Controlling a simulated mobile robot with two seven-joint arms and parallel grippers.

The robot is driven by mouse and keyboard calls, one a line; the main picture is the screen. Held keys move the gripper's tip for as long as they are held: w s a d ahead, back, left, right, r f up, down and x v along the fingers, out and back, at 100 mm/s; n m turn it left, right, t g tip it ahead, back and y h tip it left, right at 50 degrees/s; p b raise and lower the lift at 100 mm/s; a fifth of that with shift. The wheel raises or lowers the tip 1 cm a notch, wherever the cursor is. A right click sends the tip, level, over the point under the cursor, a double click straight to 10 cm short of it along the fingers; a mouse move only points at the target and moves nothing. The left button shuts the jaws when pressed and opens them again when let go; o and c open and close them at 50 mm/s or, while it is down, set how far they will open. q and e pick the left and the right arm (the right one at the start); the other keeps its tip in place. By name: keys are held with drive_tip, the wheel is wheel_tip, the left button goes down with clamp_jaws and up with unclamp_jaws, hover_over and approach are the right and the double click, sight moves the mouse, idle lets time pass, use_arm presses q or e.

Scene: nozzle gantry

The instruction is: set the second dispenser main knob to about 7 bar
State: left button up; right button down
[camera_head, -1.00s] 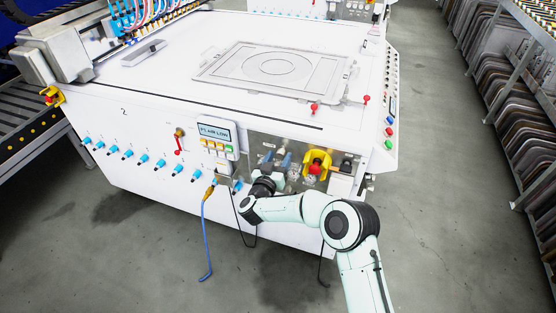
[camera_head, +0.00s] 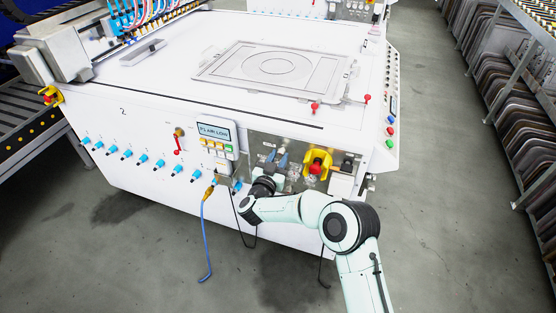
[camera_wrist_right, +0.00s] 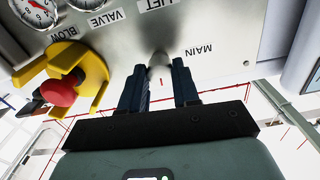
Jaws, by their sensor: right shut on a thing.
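The front panel (camera_wrist_right: 225,75) of the dispenser carries a MAIN label, seen upside down in the right wrist view. My right gripper (camera_wrist_right: 160,82) is up against this panel beside the label. Its two dark fingers are shut on a small grey knob (camera_wrist_right: 159,60), whose tip shows between them. In the head view my right gripper (camera_head: 273,162) reaches the lower front of the machine, and the knob is hidden there. A gauge (camera_wrist_right: 36,12) with a red needle shows partly at the wrist view's top left. The reading for the main knob cannot be made out. My left gripper is out of view.
A red button on a yellow guard (camera_head: 317,165) stands close to the right of my gripper. A display (camera_head: 214,131) reads P1 AIR LOW. A blue hose (camera_head: 205,235) and dark cables hang below. The floor at the front right is clear.

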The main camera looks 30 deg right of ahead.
drive_tip(key=m+b, duration=0.1)
drive_tip(key=m, duration=0.2)
drive_tip(key=shift+f+m, duration=0.1)
drive_tip(key=shift+m, duration=0.2)
drive_tip(key=m+b, duration=0.2)
drive_tip(key=m, duration=0.1)
drive_tip(key=shift+m, duration=0.6)
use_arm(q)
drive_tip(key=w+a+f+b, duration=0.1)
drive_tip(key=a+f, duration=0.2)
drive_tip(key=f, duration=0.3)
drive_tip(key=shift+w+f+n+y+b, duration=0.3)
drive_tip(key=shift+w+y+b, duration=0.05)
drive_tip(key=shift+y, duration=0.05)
use_arm(e)
drive_tip(key=shift+m, duration=1.4)
drive_tip(key=c, duration=0.8)
unclamp_jaws()
drive_tip(key=shift+a, duration=0.1)
